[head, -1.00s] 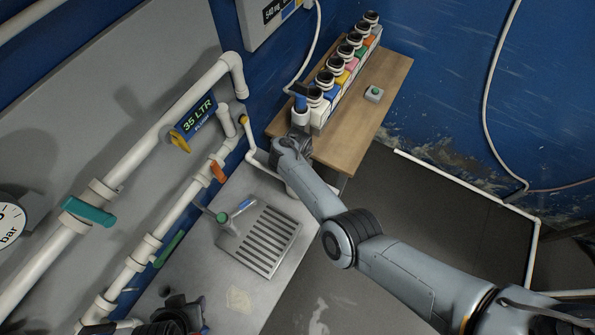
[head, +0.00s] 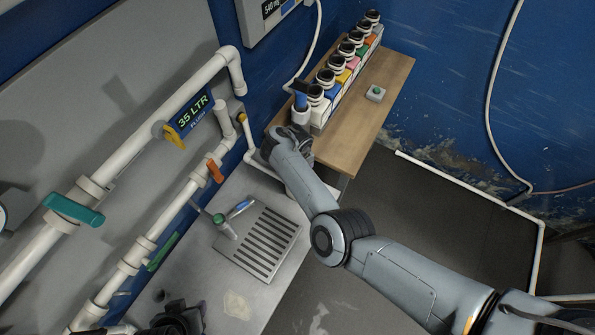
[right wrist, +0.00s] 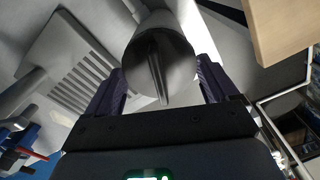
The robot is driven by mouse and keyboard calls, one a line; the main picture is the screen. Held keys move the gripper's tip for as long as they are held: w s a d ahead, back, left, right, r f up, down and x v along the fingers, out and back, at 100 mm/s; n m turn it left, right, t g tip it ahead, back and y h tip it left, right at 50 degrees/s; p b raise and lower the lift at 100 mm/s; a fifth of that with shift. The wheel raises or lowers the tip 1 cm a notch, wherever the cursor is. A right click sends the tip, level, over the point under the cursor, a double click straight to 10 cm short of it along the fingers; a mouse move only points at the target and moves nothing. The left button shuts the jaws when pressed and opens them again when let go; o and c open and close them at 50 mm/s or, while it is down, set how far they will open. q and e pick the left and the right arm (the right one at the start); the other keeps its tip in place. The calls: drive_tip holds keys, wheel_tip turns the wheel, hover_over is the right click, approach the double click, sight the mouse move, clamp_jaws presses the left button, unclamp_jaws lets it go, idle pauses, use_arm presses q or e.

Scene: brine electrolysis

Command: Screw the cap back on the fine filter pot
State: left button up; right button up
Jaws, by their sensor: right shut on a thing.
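My right gripper (right wrist: 160,85) has its two purple fingers around a dark grey, round, hollow piece (right wrist: 160,62) with a ridge inside, probably the cap. In the head view my right arm reaches to the near left end of the wooden bench, and its fingers are hidden behind the wrist. I cannot tell for certain which thing is the fine filter pot; the pot may be hidden behind my right arm. My left gripper (head: 180,318) shows only partly at the bottom edge, and its finger state is unclear.
A white holder with a blue item (head: 301,113) stands close to my right wrist. White pipes with a teal valve handle (head: 73,209) run along the left. A drain grate (head: 262,245) lies below.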

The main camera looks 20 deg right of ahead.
drive_tip(key=m+b, duration=0.3)
drive_tip(key=shift+w+a+f, duration=0.1)
drive_tip(key=shift+f, duration=0.05)
drive_tip(key=shift+m, duration=0.6)
drive_tip(key=shift+r+m, duration=0.2)
drive_tip(key=shift+m, duration=0.6)
drive_tip(key=shift+b, duration=0.3)
